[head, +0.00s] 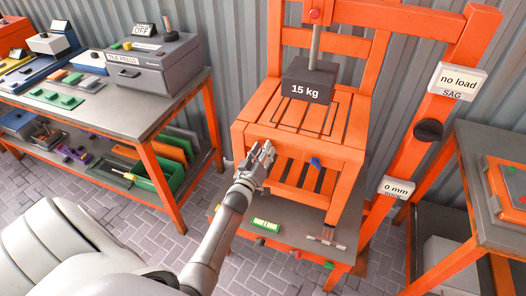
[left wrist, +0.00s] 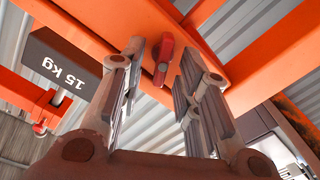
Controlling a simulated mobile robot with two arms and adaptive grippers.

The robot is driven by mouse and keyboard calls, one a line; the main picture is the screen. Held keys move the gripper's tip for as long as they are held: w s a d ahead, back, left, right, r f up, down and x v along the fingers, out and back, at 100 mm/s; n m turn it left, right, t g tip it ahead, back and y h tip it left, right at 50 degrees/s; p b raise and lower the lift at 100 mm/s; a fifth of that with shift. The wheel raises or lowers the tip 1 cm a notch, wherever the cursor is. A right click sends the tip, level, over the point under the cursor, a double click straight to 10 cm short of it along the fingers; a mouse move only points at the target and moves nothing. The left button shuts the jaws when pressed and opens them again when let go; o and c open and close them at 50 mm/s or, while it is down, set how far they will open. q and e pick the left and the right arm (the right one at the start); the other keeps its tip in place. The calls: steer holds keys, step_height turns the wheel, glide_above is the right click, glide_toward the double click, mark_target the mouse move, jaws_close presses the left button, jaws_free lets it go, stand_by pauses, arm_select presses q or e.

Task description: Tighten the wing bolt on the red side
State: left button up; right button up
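A red wing bolt (left wrist: 163,60) sits on the orange beam in the left wrist view. My left gripper (left wrist: 160,75) is open, with one finger on each side of the bolt; I cannot tell whether they touch it. In the head view my left gripper (head: 265,156) is at the front left of the orange stool-like frame (head: 345,158), and the red bolt is hidden behind it. A blue wing bolt (head: 315,162) shows on the same front rail, to the right. My right gripper is not in view.
A dark 15 kg weight (head: 308,82) stands over the slatted top under a rod. A grey shelf (head: 290,222) below holds a green level (head: 266,224) and small tools. An orange post (head: 437,112) with signs rises at right. A workbench (head: 150,112) stands at left.

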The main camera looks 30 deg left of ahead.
arm_select(q)
steer(key=c, duration=0.4)
jaws_close()
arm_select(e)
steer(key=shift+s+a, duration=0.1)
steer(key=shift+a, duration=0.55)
arm_select(q)
steer(key=shift+m, duration=0.3)
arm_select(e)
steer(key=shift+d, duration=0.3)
